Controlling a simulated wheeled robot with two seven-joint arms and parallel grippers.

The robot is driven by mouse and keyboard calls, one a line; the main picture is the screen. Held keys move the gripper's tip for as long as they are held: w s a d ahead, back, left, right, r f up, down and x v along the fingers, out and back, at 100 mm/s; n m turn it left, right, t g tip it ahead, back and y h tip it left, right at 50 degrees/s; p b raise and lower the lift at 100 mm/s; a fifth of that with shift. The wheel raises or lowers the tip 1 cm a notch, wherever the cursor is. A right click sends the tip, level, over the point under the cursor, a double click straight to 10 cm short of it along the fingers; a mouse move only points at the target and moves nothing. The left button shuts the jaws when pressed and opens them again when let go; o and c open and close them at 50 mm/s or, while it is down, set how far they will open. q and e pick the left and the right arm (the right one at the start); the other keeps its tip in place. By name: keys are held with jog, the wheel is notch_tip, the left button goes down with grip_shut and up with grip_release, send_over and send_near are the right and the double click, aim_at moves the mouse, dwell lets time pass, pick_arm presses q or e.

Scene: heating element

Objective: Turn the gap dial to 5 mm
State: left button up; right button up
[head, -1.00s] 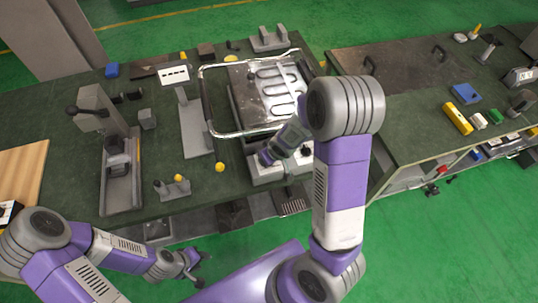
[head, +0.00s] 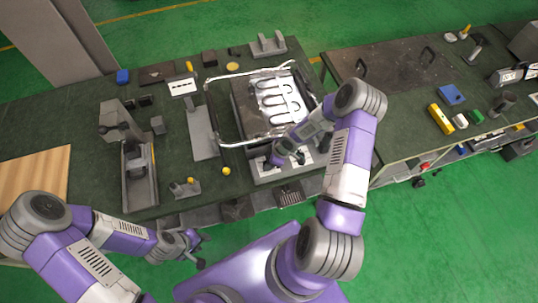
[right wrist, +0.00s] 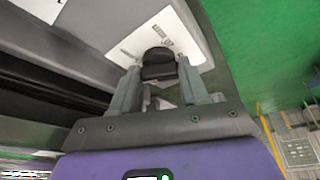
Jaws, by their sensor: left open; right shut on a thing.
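The heating element (head: 278,100) is a pale looped strip on a dark press with a bent metal frame, on the green bench. A white control panel (head: 262,173) runs along its front edge. My right gripper (head: 289,160) is down at this panel. In the right wrist view, a black dial (right wrist: 158,56) on the white panel sits between the fingers of my right gripper (right wrist: 158,72), which is shut on it. The printed marks beside the dial are too blurred to read, so its setting cannot be told. My left gripper (head: 200,250) is open and empty, in front of the bench.
A grey stand with a white label (head: 181,86) and a grey clamp fixture (head: 138,175) stand left of the press. A small yellow-knobbed piece (head: 183,188) and a yellow ball (head: 227,171) lie near the bench front. A second bench (head: 400,110) stands at right.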

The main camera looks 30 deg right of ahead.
jog(key=shift+w+r+n+g+p, duration=0.1)
jog(key=shift+n+g+p, duration=0.2)
jog(key=shift+n+p, duration=0.7)
jog(key=o, duration=1.1)
jog(key=shift+c, duration=0.2)
jog(key=shift+d, duration=0.1)
jog(key=v, duration=0.7)
jog(key=shift+d+r, duration=0.15)
